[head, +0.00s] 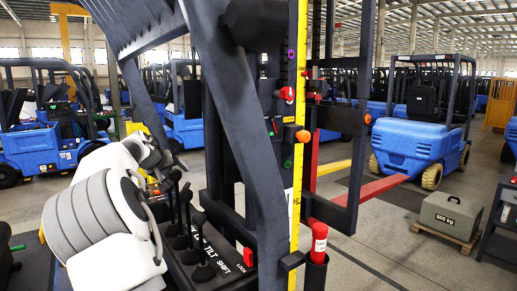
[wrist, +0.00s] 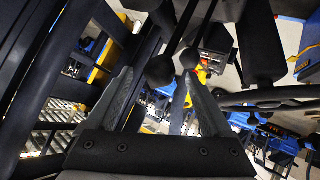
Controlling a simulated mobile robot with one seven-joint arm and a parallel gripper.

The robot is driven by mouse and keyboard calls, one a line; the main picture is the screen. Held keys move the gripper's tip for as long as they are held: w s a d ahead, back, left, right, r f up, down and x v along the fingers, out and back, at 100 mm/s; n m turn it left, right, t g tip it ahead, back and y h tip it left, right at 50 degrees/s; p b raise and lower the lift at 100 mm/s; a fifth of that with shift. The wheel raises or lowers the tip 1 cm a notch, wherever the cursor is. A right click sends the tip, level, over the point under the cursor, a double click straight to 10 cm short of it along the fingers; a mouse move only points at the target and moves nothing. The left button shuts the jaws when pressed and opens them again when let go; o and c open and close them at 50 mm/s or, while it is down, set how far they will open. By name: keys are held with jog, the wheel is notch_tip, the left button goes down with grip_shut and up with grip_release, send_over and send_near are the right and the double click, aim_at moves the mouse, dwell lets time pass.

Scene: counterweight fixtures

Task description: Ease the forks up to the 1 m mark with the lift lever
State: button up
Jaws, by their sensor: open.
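A row of black ball-topped levers (head: 186,193) stands on the dark console (head: 222,262) in the head view. TILT, SHIFT and LOCK labels are readable; the lift label is partly hidden. My gripper (wrist: 157,74) is open in the wrist view, with a black lever knob (wrist: 160,70) at or just beyond its fingertips and a second knob (wrist: 190,58) near the right fingertip. I cannot tell whether either is touched. The yellow height scale (head: 297,115) runs up the mast with coloured markers beside it. A red fork (head: 370,189) shows beyond the mast, low down.
A grey 500 kg weight (head: 450,215) sits on a small pallet to the right. A red-capped cylinder (head: 318,238) stands by the scale. Blue forklifts (head: 415,140) fill the hall behind.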

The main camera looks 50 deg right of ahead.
jog(key=b+v, duration=0.2)
jog(key=v, duration=0.6)
jog(key=shift+s+a, duration=0.2)
jog(key=shift+r, duration=0.1)
dwell(0.4)
jog(key=s+a+f+n+y+b, duration=0.1)
jog(key=s+a+f+n+y, duration=0.1)
jog(key=s+a+f, duration=0.4)
jog(key=s+a+f+n+y+b, duration=0.1)
jog(key=s+a+f+y, duration=0.3)
jog(key=s+a, duration=0.8)
jog(key=s+a+f+n+y+b, duration=0.1)
jog(key=s+a+f, duration=0.7)
jog(key=s, duration=1.1)
jog(key=shift+a+n+g+y, duration=0.4)
jog(key=shift+a+n+y, duration=0.3)
jog(key=shift+n+y, duration=0.2)
jog(key=shift+f, duration=0.1)
jog(key=c, duration=0.5)
jog(key=shift+d, duration=0.15)
jog(key=shift+c, duration=0.3)
